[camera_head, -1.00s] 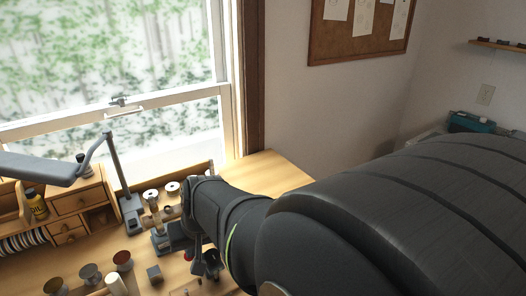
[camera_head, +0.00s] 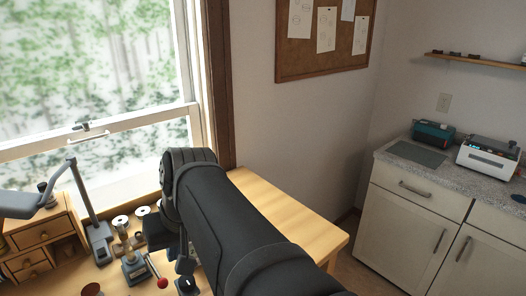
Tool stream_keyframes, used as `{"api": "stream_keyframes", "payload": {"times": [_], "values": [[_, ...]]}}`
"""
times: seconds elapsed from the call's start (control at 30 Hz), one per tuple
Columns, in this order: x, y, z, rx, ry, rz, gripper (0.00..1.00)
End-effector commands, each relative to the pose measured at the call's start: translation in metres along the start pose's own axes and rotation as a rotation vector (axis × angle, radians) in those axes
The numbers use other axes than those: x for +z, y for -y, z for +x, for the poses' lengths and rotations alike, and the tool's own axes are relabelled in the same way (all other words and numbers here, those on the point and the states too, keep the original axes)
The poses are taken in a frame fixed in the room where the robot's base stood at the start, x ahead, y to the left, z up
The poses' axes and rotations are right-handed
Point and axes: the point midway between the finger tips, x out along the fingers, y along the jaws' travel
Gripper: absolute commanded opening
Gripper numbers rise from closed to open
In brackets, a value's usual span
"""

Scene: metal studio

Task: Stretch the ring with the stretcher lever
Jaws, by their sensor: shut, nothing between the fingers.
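A lever with a red ball knob (camera_head: 162,283) stands on the bench at the bottom of the view, just left of my arm. I cannot make out the ring.
White spools (camera_head: 120,221) stand behind the tools. A lamp post (camera_head: 93,220) and a wooden drawer unit (camera_head: 42,235) are at left. The bench's right end (camera_head: 290,215) is clear. A cabinet (camera_head: 415,215) with devices stands at right.

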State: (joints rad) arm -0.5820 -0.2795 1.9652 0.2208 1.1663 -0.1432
Motion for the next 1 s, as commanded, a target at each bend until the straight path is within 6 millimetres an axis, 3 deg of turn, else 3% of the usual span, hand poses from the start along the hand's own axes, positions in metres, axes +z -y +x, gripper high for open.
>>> {"api": "stream_keyframes", "payload": {"times": [0.03, 0.17, 0.37, 1.0], "values": [[0.001, 0.0, -0.003, 0.0, -0.001, 0.0, 0.06], [-0.011, 0.001, -0.009, -0.02, -0.036, -0.023, 0.29], [-0.021, 0.002, -0.004, -0.037, -0.066, -0.05, 0.29], [-0.028, 0.007, 0.115, -0.036, -0.063, -0.049, 0.29]]}}
